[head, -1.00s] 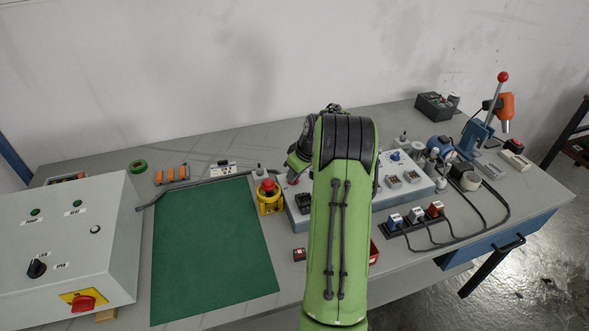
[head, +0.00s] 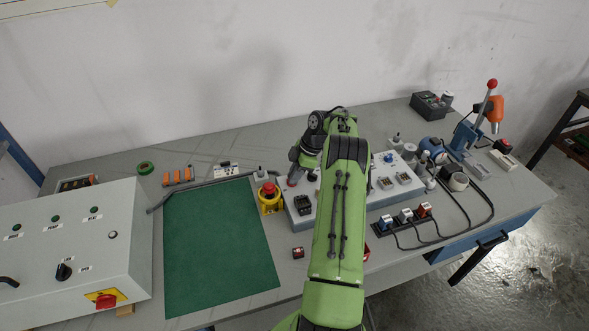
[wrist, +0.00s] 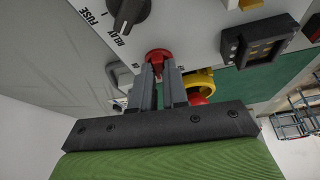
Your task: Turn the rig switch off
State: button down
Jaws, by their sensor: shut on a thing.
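A red knob (wrist: 158,57) sits on the light face of the rig panel (wrist: 185,22) in the wrist view. My gripper (wrist: 159,72) is shut on this knob, with one dark finger on each side of it. In the head view the panel (head: 382,202) stands at the middle of the bench, and my gripper (head: 292,181) is down at its left end, partly hidden. My green arm covers part of the panel. A black rotary knob (wrist: 130,12) marked "RELAY" and "FUSE" is beside the red knob.
A yellow-based emergency stop (head: 269,197) stands close left of the panel. A grey control cabinet (head: 75,255) with a red switch (head: 106,300) is at the left. The green mat (head: 220,250) is clear. Several plugs sit in a power strip (head: 406,222) at the right.

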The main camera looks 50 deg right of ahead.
jog(key=shift+n+g+y+p, duration=0.3)
jog(key=shift+n+p, duration=0.3)
jog(key=shift+n, duration=0.2)
jog(key=shift+d, duration=0.1)
jog(key=c, duration=1.1)
grip_release()
jog(key=shift+c, duration=0.2)
jog(key=p+v, duration=0.7)
jog(key=v, duration=0.9)
jog(key=shift+p, duration=0.3)
jog(key=shift+w+f, duration=0.1)
jog(key=shift+w, duration=0.05)
